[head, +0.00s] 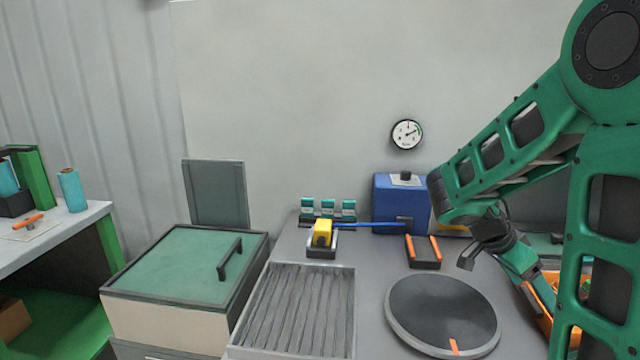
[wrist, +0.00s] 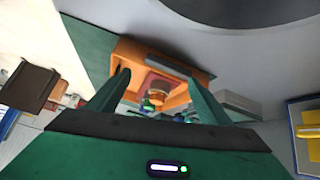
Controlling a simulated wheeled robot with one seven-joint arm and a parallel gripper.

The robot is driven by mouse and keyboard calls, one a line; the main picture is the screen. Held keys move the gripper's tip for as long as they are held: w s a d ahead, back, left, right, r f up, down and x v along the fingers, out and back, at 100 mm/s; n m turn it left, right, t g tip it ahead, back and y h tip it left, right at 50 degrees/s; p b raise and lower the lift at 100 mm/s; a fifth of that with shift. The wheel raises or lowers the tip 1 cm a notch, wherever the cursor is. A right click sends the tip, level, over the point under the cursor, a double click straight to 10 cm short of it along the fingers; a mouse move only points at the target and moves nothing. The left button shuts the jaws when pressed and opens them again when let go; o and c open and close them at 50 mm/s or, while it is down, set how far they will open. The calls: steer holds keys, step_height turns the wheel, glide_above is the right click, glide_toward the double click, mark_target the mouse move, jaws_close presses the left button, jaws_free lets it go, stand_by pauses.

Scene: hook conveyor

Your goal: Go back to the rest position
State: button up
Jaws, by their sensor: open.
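My gripper (wrist: 162,88) is open in the wrist view, its two fingers apart with nothing held between them. Beyond the fingers is an orange bin (wrist: 190,97) with small reddish and green items inside, partly hidden by the fingers. In the head view my arm reaches in from the right and bends down over the right side of the bench. My gripper (head: 524,272) is partly hidden there, close to the orange bin (head: 544,318). I cannot tell how far above the bin the fingertips are.
On the bench are a round dark turntable (head: 443,310), a ribbed tray (head: 300,310), a yellow block (head: 322,233), a blue box (head: 398,205) and a small orange-edged holder (head: 423,252). A green-lidded box (head: 185,265) stands left. Space above the turntable is clear.

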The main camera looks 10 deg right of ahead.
steer(key=s+a+n+y, duration=0.1)
steer(key=s+a+n, duration=0.1)
steer(key=s, duration=0.1)
steer(key=s+a+n+y, duration=0.2)
steer(key=s, duration=0.1)
steer(key=s+a+n+t+y, duration=0.1)
steer(key=s+a, duration=0.1)
steer(key=s, duration=0.1)
steer(key=shift+n+y, duration=0.4)
steer(key=s+a+n+y, duration=0.1)
steer(key=s+a+n, duration=0.1)
steer(key=s+a+n+y, duration=0.1)
steer(key=s+a+n, duration=0.1)
steer(key=a, duration=0.1)
steer(key=s+a+n+t+y, duration=0.1)
steer(key=s+a+n, duration=0.1)
steer(key=shift+s+a+r, duration=0.25)
steer(key=shift+a, duration=0.1)
